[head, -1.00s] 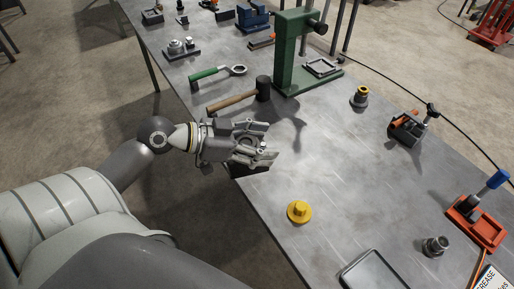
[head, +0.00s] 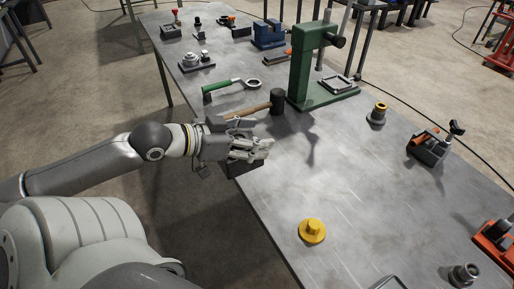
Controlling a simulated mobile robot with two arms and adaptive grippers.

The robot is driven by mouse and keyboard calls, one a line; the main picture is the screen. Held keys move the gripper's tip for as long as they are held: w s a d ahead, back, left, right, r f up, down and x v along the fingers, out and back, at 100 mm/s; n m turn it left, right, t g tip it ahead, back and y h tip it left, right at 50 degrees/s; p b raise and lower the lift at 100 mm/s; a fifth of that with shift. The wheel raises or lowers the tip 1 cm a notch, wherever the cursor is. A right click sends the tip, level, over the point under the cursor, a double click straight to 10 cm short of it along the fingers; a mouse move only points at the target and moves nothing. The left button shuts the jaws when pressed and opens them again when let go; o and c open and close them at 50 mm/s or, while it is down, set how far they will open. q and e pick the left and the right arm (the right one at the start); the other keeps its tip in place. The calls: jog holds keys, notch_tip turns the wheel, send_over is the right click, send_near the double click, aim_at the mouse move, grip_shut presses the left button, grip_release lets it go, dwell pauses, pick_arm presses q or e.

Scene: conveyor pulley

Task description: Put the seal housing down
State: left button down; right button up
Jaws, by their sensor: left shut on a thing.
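My left gripper (head: 262,147) is at the near-left edge of the metal table (head: 335,180), just in front of the hammer. Its fingers are shut on a small grey thing, taken as the seal housing, which they mostly hide. I cannot tell whether it touches the tabletop. My right gripper is not in view.
A hammer (head: 277,101) and green-handled wrench (head: 230,87) lie beyond the gripper. A green press (head: 304,65) stands behind them. A yellow flanged part (head: 312,230) stands nearer. The table's middle is clear.

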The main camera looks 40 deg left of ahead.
pick_arm(q)
jog(key=w+f, duration=0.4)
jog(key=w+f+b, duration=0.1)
jog(key=w+f, duration=0.2)
jog(key=w, duration=0.1)
jog(key=w+d+f+b, duration=0.1)
jog(key=w+f, duration=0.3)
jog(key=shift+w+f, duration=0.3)
jog(key=shift+w, duration=0.1)
jog(key=c, duration=0.7)
grip_release()
jog(key=shift+s+f, duration=0.15)
jog(key=shift+f, duration=0.3)
jog(key=shift+c, duration=0.2)
jog(key=o, duration=0.3)
jog(key=shift+s+r, duration=0.1)
jog(key=shift+o, duration=0.2)
